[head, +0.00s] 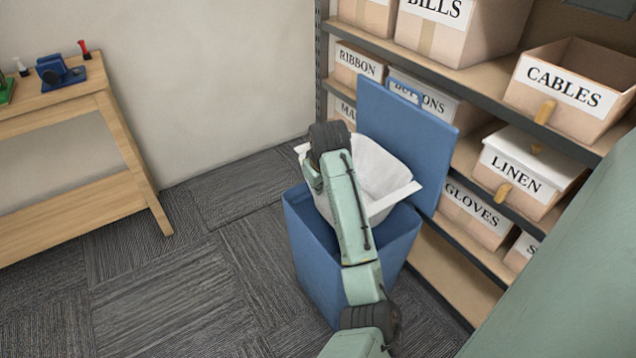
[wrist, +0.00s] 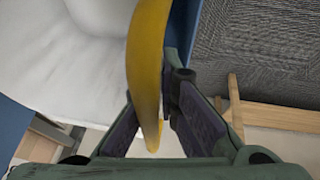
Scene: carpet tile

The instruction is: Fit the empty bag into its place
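The white bag (head: 377,172) stands partly inside the open blue bin (head: 318,240), its wide rim and flaps above the bin's edge. The bin's blue lid (head: 428,150) stands up behind it. My gripper (head: 318,180) is at the left side of the bag's rim, its fingers mostly hidden by my arm in the head view. In the wrist view my gripper (wrist: 150,100) has its fingers on both sides of a yellow curved strip (wrist: 148,50), which looks pinched between them. The white bag (wrist: 60,60) lies beside the strip. How deep the bag sits is hidden.
A shelf (head: 455,262) with labelled cardboard boxes, such as the linen box (head: 490,185) and the cables box (head: 535,100), stands close at the right. A wooden table (head: 90,100) with small items stands at the left. Carpet floor (head: 190,270) between is clear.

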